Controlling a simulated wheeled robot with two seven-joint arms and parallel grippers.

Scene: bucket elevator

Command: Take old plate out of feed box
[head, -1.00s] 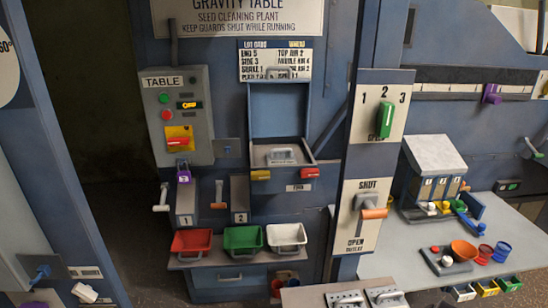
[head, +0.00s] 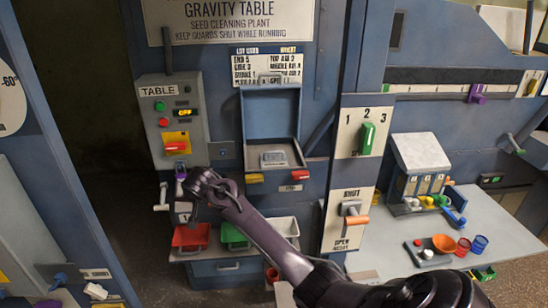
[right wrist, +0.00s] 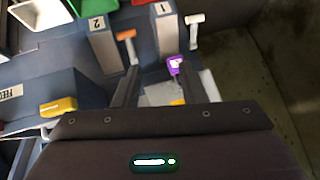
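The feed box (head: 297,165) stands at the centre of the machine in the head view, with its lid (head: 272,112) raised. A grey plate (head: 273,158) with a handle lies inside it. A yellow catch (head: 254,178) and a red catch (head: 300,174) are at its front. My right gripper (head: 190,182) is left of the box, in front of a purple catch. In the right wrist view my right gripper (right wrist: 160,88) has its fingers apart, with the purple catch (right wrist: 175,65) beyond them. The box's yellow catch (right wrist: 58,105) shows at left. My left gripper is out of view.
Red (head: 190,236), green (head: 234,236) and white (head: 285,227) bins stand below the box, partly behind my right arm. The TABLE control panel (head: 174,120) is at left. A lever (head: 352,217) and a bench (head: 500,235) with small parts are at right.

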